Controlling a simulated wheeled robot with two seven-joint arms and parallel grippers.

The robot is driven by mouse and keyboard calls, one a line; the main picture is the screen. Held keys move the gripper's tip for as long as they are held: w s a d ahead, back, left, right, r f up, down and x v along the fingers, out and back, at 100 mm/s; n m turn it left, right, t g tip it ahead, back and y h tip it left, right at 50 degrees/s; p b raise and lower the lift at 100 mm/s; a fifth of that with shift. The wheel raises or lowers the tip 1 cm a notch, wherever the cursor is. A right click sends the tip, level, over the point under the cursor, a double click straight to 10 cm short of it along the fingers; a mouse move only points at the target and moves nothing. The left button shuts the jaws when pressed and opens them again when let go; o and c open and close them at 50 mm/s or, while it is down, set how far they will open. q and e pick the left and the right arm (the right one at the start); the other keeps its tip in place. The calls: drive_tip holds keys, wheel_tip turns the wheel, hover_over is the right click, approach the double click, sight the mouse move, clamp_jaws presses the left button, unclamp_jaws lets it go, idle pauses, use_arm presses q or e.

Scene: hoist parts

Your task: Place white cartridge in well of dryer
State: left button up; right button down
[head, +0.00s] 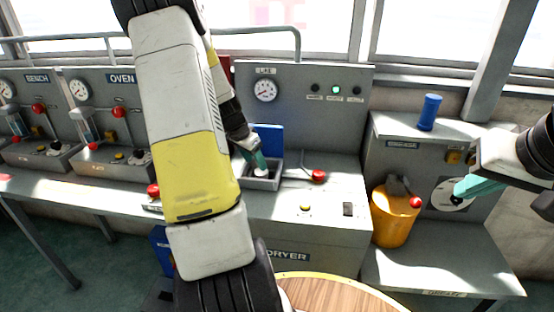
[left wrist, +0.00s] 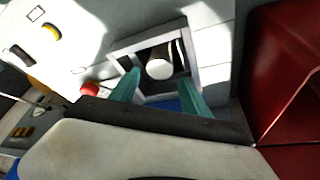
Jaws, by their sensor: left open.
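The dryer (head: 290,258) stands in the middle of the head view. Its square grey well (head: 262,184) has a blue panel (head: 268,137) upright behind it. The white cartridge (head: 262,173) shows as a small white shape inside the well; in the left wrist view its round white face (left wrist: 159,69) lies within the well's frame (left wrist: 124,52). My left gripper (head: 258,161) is over the well, and its teal fingers (left wrist: 159,92) are open, apart from each other near the cartridge. My right gripper (head: 468,188) is at the far right, side-on, so its opening is unclear.
A red-knobbed lever (head: 318,176) stands right of the well. A yellow bucket (head: 392,222) and a blue cylinder (head: 429,112) are at the right-hand cabinet. The oven (head: 122,80) and bench stations stand left. A round wooden table (head: 335,296) is in front.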

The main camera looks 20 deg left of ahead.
use_arm(q)
drive_tip(key=s+d+r, duration=0.2)
drive_tip(key=d+r, duration=0.2)
drive_tip(key=r, duration=0.3)
drive_tip(key=s+d+r, duration=0.3)
drive_tip(key=d+r, duration=0.1)
drive_tip(key=r, duration=0.3)
drive_tip(key=s+d+r+n+t, duration=0.1)
drive_tip(key=s+d+r, duration=0.3)
drive_tip(key=s+d, duration=0.3)
drive_tip(key=s+d+r+n, duration=0.2)
drive_tip(key=s+d+r, duration=0.2)
drive_tip(key=s+d, duration=0.3)
drive_tip(key=s, duration=0.4)
drive_tip(key=shift+s+d+t+h, duration=0.25)
drive_tip(key=shift+d+t+h, duration=0.05)
drive_tip(key=shift+d+t, duration=0.1)
drive_tip(key=shift+r, duration=0.1)
